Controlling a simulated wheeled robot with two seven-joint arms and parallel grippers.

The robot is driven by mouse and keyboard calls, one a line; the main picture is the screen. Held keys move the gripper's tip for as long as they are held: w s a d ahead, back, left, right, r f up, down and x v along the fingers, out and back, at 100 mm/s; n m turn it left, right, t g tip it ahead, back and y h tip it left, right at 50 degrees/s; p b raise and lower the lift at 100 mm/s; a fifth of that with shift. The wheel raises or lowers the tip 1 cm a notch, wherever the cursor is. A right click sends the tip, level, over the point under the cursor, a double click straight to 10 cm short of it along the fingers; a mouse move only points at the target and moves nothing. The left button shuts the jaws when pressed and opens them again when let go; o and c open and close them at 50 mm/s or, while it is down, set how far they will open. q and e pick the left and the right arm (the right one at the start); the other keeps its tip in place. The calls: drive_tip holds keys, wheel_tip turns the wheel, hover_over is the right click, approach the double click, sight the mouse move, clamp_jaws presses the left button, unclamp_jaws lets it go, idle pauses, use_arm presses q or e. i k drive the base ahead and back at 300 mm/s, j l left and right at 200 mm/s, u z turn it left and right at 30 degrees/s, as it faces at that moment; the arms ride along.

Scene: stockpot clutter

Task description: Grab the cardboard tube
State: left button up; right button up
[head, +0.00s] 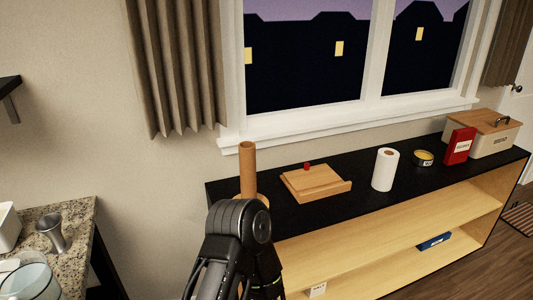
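The cardboard tube (247,168) is a tall brown cylinder that stands upright near the left end of the black shelf top. Its lower part is hidden behind one of my arms, which rises from the bottom of the picture. A small tan rounded edge shows beside the tube's lower part, just above the arm; I cannot tell what it belongs to. No gripper fingers show, so I cannot see whether anything touches the tube.
On the black shelf top (340,208) are a wooden board (316,184) with a small red piece, a paper roll (385,169), a yellow tin (424,158), a red box (459,146) and a lidded bin (495,141). A granite counter (77,215) with a metal cup (51,232) stands left.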

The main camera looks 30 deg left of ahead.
sight(247, 149)
drive_tip(key=i+j, duration=0.4)
drive_tip(key=j, duration=0.15)
drive_tip(key=i+j, duration=0.4)
drive_tip(key=j, duration=0.15)
drive_tip(key=k+l+z, duration=0.2)
drive_tip(key=l, duration=0.15)
drive_tip(key=i+j+u, duration=0.15)
drive_tip(key=i+j, duration=0.1)
drive_tip(key=j, duration=0.1)
